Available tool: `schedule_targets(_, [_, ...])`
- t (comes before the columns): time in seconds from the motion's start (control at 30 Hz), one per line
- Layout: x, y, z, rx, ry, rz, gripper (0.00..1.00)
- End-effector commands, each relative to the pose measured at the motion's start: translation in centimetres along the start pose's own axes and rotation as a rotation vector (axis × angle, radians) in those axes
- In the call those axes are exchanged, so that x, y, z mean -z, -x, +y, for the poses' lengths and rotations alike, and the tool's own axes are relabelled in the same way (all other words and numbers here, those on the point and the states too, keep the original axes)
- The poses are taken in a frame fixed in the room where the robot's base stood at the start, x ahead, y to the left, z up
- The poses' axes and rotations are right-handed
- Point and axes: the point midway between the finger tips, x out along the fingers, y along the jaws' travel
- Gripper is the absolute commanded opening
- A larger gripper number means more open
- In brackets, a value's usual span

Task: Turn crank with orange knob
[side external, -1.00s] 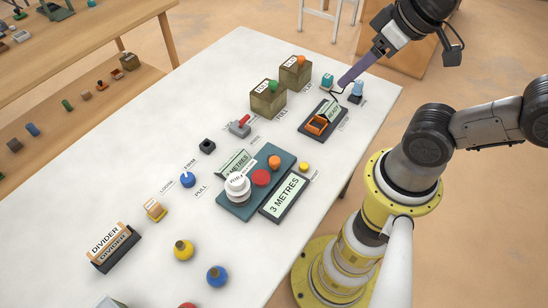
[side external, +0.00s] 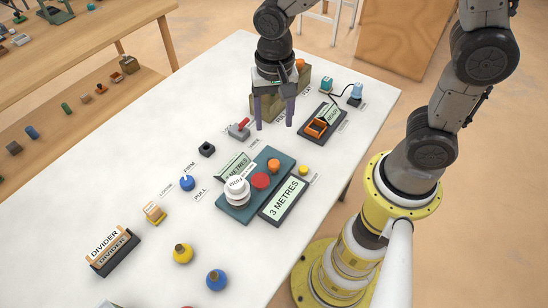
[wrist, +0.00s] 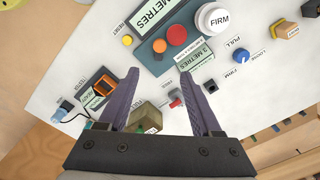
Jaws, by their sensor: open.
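An orange knob (side external: 300,63) shows on top of an olive box (side external: 304,80) at the far end of the white table, partly behind my gripper. I cannot make out a crank arm on it. My gripper (side external: 273,126) is open and empty, fingers pointing down over the table in front of the olive boxes. It hides most of the nearer box, whose green knob is not clear now. In the wrist view my gripper's fingers (wrist: 158,75) are spread wide, and an olive box (wrist: 148,120) shows between them near the palm.
A red-handled switch (side external: 240,128) stands left of my fingers. A teal panel (side external: 232,208) with a white knob (side external: 237,190), red and orange buttons lies nearer. An orange rocker switch (side external: 317,127) is to the right.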

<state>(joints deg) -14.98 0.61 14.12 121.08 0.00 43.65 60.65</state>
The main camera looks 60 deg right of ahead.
Motion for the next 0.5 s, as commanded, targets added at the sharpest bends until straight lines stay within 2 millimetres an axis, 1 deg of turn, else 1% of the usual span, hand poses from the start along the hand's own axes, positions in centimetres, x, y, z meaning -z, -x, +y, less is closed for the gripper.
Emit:
schedule_targets(0.17, [-0.4,-1.3,0.0,-0.013,0.013,-0.007,0.66])
schedule_targets(0.27, [-0.4,-2.7,0.1,-0.014,0.012,-0.008,0.66])
schedule_targets(0.5, [-0.4,-7.4,0.1,-0.015,0.012,-0.009,0.66])
